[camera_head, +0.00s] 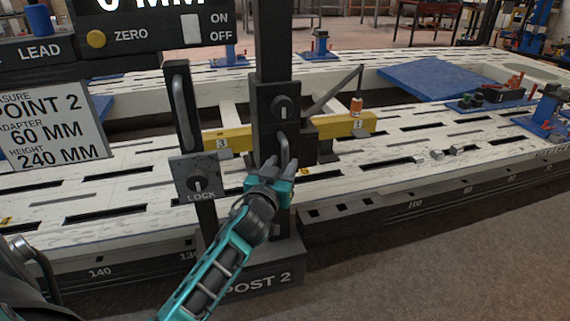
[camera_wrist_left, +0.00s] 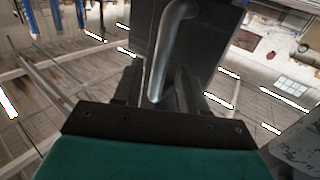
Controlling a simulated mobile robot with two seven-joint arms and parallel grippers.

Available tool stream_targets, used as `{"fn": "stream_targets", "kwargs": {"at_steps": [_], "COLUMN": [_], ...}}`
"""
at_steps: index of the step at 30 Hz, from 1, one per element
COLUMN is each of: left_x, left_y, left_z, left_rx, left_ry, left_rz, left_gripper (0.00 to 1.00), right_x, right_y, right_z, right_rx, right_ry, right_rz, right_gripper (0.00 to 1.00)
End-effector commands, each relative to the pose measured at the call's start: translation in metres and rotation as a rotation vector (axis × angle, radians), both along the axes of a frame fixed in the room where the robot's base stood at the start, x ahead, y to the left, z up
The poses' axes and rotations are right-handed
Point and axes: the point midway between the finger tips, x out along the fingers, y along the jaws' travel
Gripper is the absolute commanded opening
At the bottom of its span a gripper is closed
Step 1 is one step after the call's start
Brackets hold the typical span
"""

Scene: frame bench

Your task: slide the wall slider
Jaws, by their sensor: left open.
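A dark sliding block (camera_head: 265,118) sits on the upright post marked POST 2 and carries a round knob and a grey metal handle (camera_head: 283,146). My left gripper (camera_head: 279,170) is at the lower part of this handle, in front of the post. In the left wrist view the bent handle (camera_wrist_left: 166,52) rises from between the two dark fingers (camera_wrist_left: 158,92). The fingers are open, one on each side of the bar; contact is not clear. The right gripper is out of view.
Left of the post is a dark upright with another handle (camera_head: 180,112) and a LOCK panel (camera_head: 196,181). A yellow bar (camera_head: 229,137) runs behind the block. The slotted white bench (camera_head: 400,150) extends right, with tools on it. A display with ZERO button hangs upper left.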

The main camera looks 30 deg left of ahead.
Motion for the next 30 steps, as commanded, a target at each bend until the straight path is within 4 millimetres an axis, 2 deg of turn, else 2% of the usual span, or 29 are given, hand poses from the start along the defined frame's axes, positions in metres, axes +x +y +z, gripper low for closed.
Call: {"fn": "stream_targets", "kwargs": {"at_steps": [6,17,30], "left_x": [0.021,0.024,0.024], "left_y": [0.006,0.007,0.007], "left_z": [0.000,0.000,0.000], "left_rx": [0.000,0.000,0.000], "left_ry": [-0.001,0.000,0.000], "left_rz": [-0.001,0.000,0.000], "left_gripper": [0.41,0.41,0.00], "right_x": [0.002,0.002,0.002], "right_y": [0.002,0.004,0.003], "right_z": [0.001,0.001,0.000], "right_rx": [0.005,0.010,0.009], "right_ry": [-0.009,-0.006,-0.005], "right_rz": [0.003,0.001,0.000], "right_gripper": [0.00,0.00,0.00]}}
